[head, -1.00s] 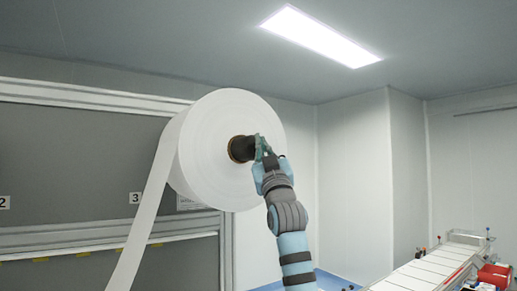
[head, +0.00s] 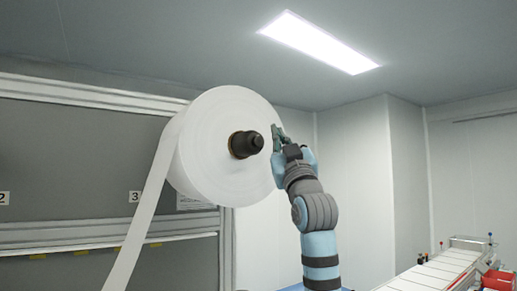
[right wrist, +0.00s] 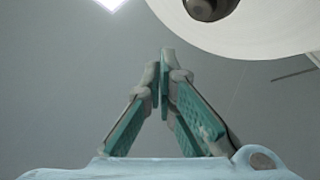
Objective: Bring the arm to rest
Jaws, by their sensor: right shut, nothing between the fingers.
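My right arm reaches up from the bottom of the head view. Its gripper (head: 274,130) is shut and empty, just right of the dark hub (head: 247,144) of a large white roll (head: 215,165), apart from the hub. In the right wrist view the fingertips (right wrist: 165,62) meet, with nothing between them. The roll's edge (right wrist: 258,35) and its dark hub (right wrist: 207,8) show at the top right there. My left gripper is not in view.
A white web strip (head: 140,225) runs down from the roll. A grey panel (head: 75,150) stands at the left. A conveyor (head: 440,270) with red parts (head: 497,281) is at the lower right. The space right of my arm is open up to the white wall.

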